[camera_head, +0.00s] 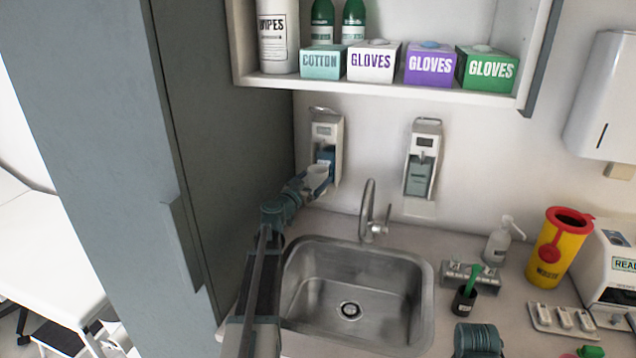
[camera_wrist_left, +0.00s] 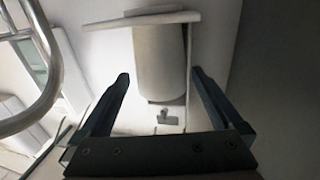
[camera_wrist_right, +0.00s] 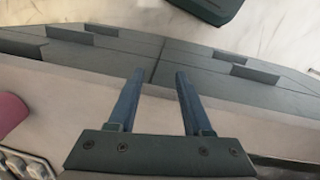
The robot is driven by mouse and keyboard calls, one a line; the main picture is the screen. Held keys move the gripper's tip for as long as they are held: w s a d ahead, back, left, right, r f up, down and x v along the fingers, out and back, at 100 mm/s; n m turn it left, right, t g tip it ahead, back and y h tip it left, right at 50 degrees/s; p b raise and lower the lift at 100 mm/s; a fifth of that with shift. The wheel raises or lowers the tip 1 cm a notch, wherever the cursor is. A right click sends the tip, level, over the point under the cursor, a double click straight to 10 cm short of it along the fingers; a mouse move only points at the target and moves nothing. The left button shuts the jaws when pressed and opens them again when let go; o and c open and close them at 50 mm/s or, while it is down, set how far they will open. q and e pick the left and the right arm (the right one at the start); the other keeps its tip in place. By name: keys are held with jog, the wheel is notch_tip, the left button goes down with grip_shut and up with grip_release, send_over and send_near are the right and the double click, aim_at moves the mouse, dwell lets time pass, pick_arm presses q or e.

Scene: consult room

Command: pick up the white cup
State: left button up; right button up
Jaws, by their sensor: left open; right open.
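A pale round shape, which looks like the white cup (camera_head: 317,171), is small in the head view, just below the left wall dispenser. My left gripper (camera_head: 318,184) is right at it, partly overlapping it. In the left wrist view a pale cylinder (camera_wrist_left: 160,62) against a flat plate lies beyond and between the open fingers of my left gripper (camera_wrist_left: 160,82); it is probably the same cup. I cannot tell whether the fingers touch it. In the right wrist view my right gripper (camera_wrist_right: 158,75) is open and empty above the counter front.
The left dispenser (camera_head: 324,130) and tall grey cabinet (camera_head: 215,110) are close to my left arm. The sink (camera_head: 300,285) and tap (camera_head: 368,205) lie right of it. A yellow bin (camera_head: 558,250), pump bottle (camera_head: 498,243) and dark pot (camera_head: 464,301) stand on the right counter.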

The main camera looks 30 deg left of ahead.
aim_at(322, 171)
pick_arm(q)
jog(key=w, duration=0.3)
jog(key=shift+w+a, duration=0.15)
jog(key=shift+w, duration=0.1)
jog(key=shift+s, duration=0.1)
jog(key=c, duration=1.3)
jog(key=shift+c, duration=0.2)
jog(key=shift+r, duration=0.2)
jog(key=shift+r+p, duration=1.4)
jog(key=shift+p, duration=0.15)
jog(key=shift+r+p, duration=0.4)
jog(key=s+d+r+p, duration=0.1)
jog(key=s+d, duration=0.3)
jog(key=s, duration=1.1)
jog(key=shift+s, duration=0.25)
